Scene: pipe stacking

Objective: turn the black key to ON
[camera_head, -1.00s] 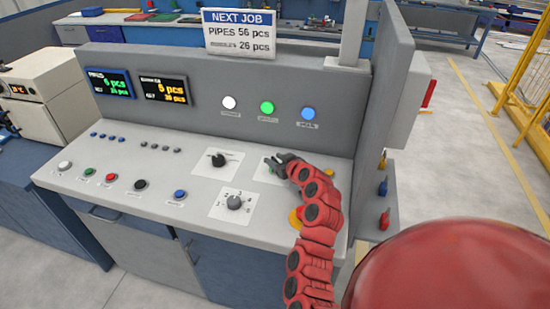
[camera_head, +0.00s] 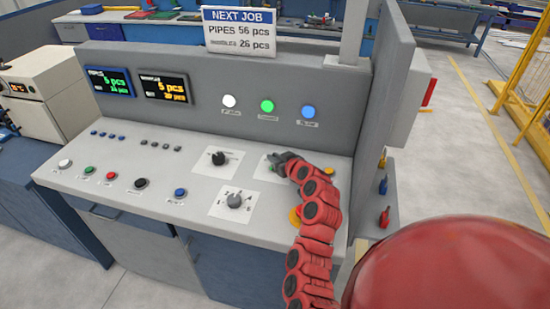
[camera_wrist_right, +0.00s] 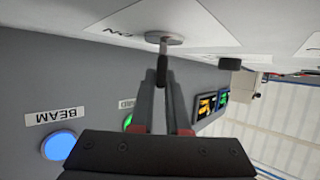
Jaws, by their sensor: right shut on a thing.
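The black key (camera_wrist_right: 162,70) shows in the right wrist view, with a silver shaft joining it to a round metal lock (camera_wrist_right: 165,39) on a white plate (camera_wrist_right: 205,20). An "ON" label (camera_wrist_right: 118,33) is on that plate, beside the lock. My right gripper (camera_wrist_right: 162,82) is shut on the key, its two fingers on either side of it. In the head view my right gripper (camera_head: 277,160) is over the white plate (camera_head: 264,173) on the sloped panel and hides most of the key. My left gripper is not in view.
A black knob (camera_head: 218,158) is left of the key, and a grey dial (camera_head: 234,201) is nearer the front. A yellow-ringed control (camera_head: 295,216) lies close to my right arm. White, green and blue lights (camera_head: 308,112) sit on the upright panel behind.

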